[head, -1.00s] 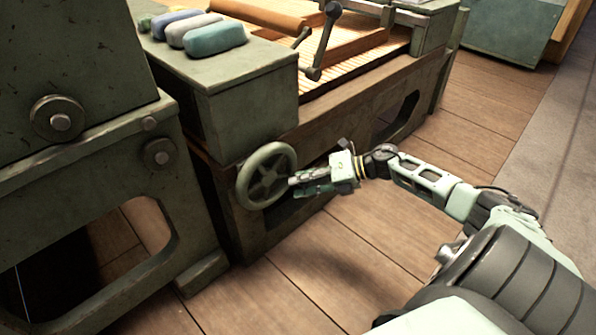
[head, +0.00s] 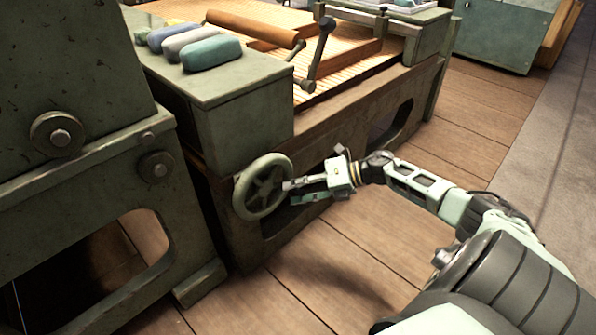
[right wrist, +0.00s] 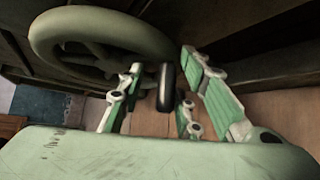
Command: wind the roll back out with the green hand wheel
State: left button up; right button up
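The green hand wheel (head: 247,200) is on the side of the machine's low frame, upright and spoked. My right gripper (head: 290,190) is at the wheel's right side. In the right wrist view the wheel rim (right wrist: 100,22) fills the upper left, and a dark, pale-banded grip (right wrist: 165,88) stands beside it. The fingers of my right gripper (right wrist: 160,75) are spread on both sides of this grip, with gaps showing; contact is not visible. The wooden roll (head: 255,29) lies across the slatted bed above. My left gripper is out of view.
Several coloured soft-looking blocks (head: 212,54) lie on the green cabinet top (head: 240,80). A crank lever (head: 318,55) stands near the roll's end. A heavy green machine frame (head: 80,190) is close on the left. The plank floor (head: 350,250) is clear in front.

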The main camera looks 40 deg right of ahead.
jog(key=shift+f, duration=0.15)
jog(key=shift+s+d, duration=0.1)
jog(key=shift+d, duration=0.05)
jog(key=v, duration=1.1)
jog(key=shift+s+r, duration=0.2)
jog(key=shift+r, duration=0.05)
jog(key=shift+d+f, duration=0.1)
dwell(0.3)
